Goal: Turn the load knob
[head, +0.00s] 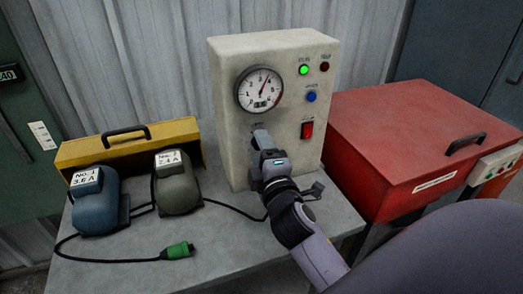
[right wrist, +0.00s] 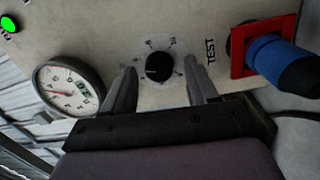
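The load knob (right wrist: 160,68) is a small black round knob on a pale marked dial plate, on the cream test box (head: 229,150). My right gripper (right wrist: 160,82) is open, with one finger on each side of the knob and a visible gap to it on both sides. I cannot tell how deep the fingertips reach. In the head view my right gripper (head: 262,140) is at the box's front face below the round gauge (head: 260,90) and hides the knob. The gauge also shows in the wrist view (right wrist: 68,88). My left gripper is not in view.
A blue plug (right wrist: 283,62) sits in a red-framed socket marked TEST beside the knob. Green (head: 303,70) and blue (head: 311,97) lights and a red switch (head: 307,130) are on the box. Two motors (head: 95,205) (head: 177,188) and a green connector (head: 180,250) lie on the grey table (head: 225,245).

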